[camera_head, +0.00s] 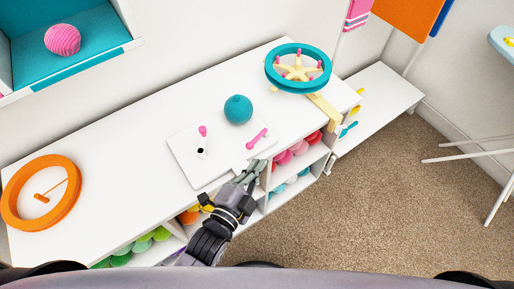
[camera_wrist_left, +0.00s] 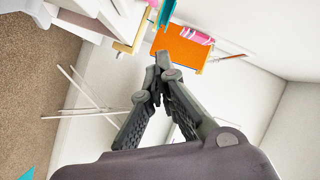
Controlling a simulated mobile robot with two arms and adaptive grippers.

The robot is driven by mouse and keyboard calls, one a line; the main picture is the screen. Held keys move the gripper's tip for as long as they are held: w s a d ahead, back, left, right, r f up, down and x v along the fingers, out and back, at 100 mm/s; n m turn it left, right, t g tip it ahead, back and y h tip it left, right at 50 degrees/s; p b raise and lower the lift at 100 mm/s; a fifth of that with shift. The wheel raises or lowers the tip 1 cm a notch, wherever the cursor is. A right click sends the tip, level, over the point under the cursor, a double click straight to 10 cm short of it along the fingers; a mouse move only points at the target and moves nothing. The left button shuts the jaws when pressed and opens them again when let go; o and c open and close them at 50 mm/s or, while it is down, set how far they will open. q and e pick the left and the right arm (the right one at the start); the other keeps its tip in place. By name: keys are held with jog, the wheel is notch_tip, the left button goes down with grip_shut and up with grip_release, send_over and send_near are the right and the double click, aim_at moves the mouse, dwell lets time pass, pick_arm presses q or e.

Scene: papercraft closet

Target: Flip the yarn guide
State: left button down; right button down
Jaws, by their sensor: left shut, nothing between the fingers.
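A white board (camera_head: 195,172) lies on the white shelf top and holds two small pink-and-white parts. One pink-tipped part (camera_head: 202,132) stands at its left beside a dark hole. The other pink part (camera_head: 257,138) lies slanted at its right. I cannot tell for sure which is the yarn guide. A teal yarn ball (camera_head: 238,109) sits at the board's back edge. My left gripper (camera_head: 253,170) is at the board's front right edge, below the right pink part, shut and empty. Its closed fingertips (camera_wrist_left: 163,60) also show in the left wrist view, with no board in sight there. My right gripper is not in view.
An orange wheel (camera_head: 18,212) lies at the left of the shelf top (camera_head: 110,180). A teal-rimmed wheel (camera_head: 297,88) with a yellow star centre stands at the right. Cubbies below hold coloured yarn (camera_head: 290,155). The shelf top between orange wheel and board is clear.

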pick_arm(q)
jog(key=w+f, duration=0.1)
jog(key=w, duration=0.1)
jog(key=w+f, duration=0.1)
jog(key=w, duration=0.1)
jog(key=w+f, duration=0.1)
jog(key=w, duration=0.1)
jog(key=shift+w+a+p, duration=0.25)
jog(key=shift+w+p, duration=0.05)
jog(key=shift+p, duration=0.1)
